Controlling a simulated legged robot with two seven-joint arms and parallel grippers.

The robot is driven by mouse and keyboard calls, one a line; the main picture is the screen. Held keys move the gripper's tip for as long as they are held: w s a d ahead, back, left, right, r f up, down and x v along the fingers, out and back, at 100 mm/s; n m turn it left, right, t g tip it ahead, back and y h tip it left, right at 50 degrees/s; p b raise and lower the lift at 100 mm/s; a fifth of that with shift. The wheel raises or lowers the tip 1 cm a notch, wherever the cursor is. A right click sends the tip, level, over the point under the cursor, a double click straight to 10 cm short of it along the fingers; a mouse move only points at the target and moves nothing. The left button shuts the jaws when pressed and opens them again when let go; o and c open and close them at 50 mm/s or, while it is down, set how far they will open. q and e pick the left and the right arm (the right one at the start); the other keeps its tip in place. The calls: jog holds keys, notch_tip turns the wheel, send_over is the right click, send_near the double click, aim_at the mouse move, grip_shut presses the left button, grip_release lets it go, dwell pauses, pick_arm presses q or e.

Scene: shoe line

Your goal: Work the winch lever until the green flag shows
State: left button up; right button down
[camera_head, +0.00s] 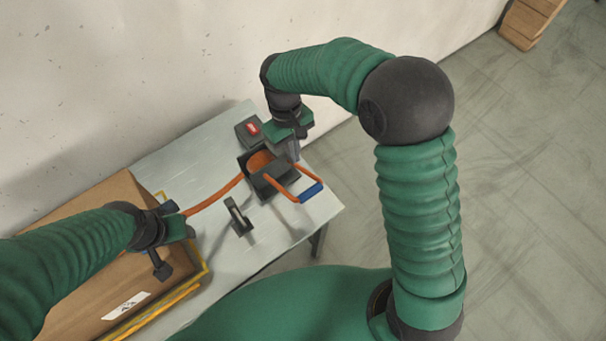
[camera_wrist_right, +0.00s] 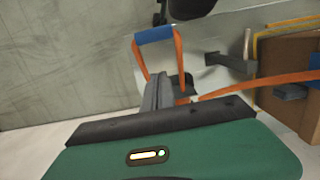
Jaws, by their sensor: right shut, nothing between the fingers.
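The winch (camera_head: 262,172) sits on the grey table, with orange strap on its drum. Its orange U-shaped lever with a blue grip (camera_head: 311,192) leans out to the right, and the grip also shows in the right wrist view (camera_wrist_right: 155,35). A dark box behind the winch shows a red flag (camera_head: 252,128); no green shows on it. My right gripper (camera_head: 291,150) is shut and empty, above the winch beside the lever's base. In the wrist view its fingers (camera_wrist_right: 158,92) appear between the lever's arms; contact is unclear. My left gripper (camera_head: 163,245) is over the carton, its jaws unclear.
An orange strap (camera_head: 216,195) runs from the winch towards the cardboard carton (camera_head: 85,225) at left, which has a yellow frame around it. A small grey upright bracket (camera_head: 238,216) stands in front of the winch. A wall rises behind the table (camera_head: 190,150).

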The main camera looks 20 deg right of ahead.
jog(key=s+d+f+p, duration=0.1)
jog(key=s+f+p, duration=0.1)
jog(key=s+f, duration=0.2)
notch_tip(320, 180, down, 3)
jog(key=shift+s+d+r, duration=0.2)
jog(key=shift+s+d, duration=0.1)
jog(key=shift+d, duration=0.05)
jog(key=shift+a, duration=0.1)
